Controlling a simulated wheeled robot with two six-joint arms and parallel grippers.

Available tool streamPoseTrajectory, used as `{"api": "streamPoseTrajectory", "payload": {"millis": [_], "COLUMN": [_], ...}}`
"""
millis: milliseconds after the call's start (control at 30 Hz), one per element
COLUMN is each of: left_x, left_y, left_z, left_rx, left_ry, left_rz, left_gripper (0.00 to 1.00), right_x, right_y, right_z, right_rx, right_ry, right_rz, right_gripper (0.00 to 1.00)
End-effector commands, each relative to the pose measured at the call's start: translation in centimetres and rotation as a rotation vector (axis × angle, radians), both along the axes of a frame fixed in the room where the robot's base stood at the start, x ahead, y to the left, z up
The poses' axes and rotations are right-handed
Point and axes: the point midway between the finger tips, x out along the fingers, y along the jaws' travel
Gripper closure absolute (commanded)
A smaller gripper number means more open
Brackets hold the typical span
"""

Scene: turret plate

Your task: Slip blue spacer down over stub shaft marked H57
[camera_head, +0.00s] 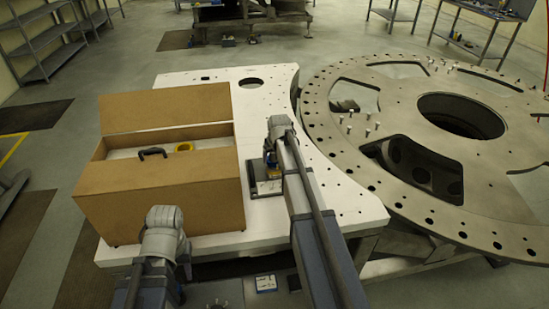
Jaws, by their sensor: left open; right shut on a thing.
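My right arm reaches in from the bottom, and its gripper (271,153) points down at a small dark block fixture (267,187) on the white table. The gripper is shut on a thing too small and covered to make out. A brassy part (270,171) shows just under the fingers. I cannot tell whether it is a stub shaft, and no H57 mark is readable. I cannot pick out a blue spacer. My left gripper (165,217) is open at the near side of the cardboard box (160,190); its fingers are hard to see.
The open box on the white table (215,84) holds a yellow ring (185,147) and a black handle (152,153). The box's walls stand left of the fixture. A large round turret plate (370,185) with holes and upright pins lies to the right.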

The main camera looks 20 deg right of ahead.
Motion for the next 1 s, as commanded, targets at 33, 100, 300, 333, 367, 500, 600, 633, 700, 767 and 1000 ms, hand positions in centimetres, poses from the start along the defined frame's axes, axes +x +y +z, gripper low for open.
{"api": "streamPoseTrajectory", "payload": {"millis": [33,100,300,333,367,500,600,633,700,767,1000], "left_x": [0.00,0.00,0.00,0.00,0.00,0.00,0.00,0.00,0.00,0.00,0.00], "left_y": [0.00,0.00,0.00,0.00,0.00,0.00,0.00,0.00,0.00,0.00,0.00], "left_z": [-0.02,0.00,0.01,0.01,0.01,0.01,0.01,0.01,0.01,0.01,0.34], "left_rx": [0.000,0.000,0.000,0.000,0.000,0.000,0.000,0.000,0.000,0.000,0.000], "left_ry": [0.000,0.000,0.000,0.000,0.000,0.000,0.000,0.000,0.000,0.000,0.000], "left_rz": [0.000,0.000,0.000,0.000,0.000,0.000,0.000,0.000,0.000,0.000,0.001], "left_gripper": [0.56,0.56,0.56,0.56,0.56,0.56,0.56,0.56,0.56,0.56,0.56], "right_x": [0.05,0.05,0.05,0.05,0.05,0.05,0.03,0.03,0.02,0.01,-0.11], "right_y": [-0.03,-0.03,-0.03,-0.03,-0.03,-0.03,-0.03,-0.03,-0.02,-0.01,0.02], "right_z": [-0.01,0.01,0.02,0.02,0.02,0.02,0.02,0.02,0.02,0.02,0.34], "right_rx": [0.000,0.000,0.000,0.000,0.000,0.000,0.000,0.000,0.000,0.000,0.000], "right_ry": [-0.001,-0.001,-0.001,-0.001,-0.001,-0.001,-0.001,-0.001,0.000,0.000,0.000], "right_rz": [0.000,0.000,0.000,0.000,0.000,0.000,0.000,0.000,0.000,0.000,0.000], "right_gripper": [0.83,0.83,0.83,0.83,0.83,0.16,0.05,0.01,0.00,0.00,0.00]}}
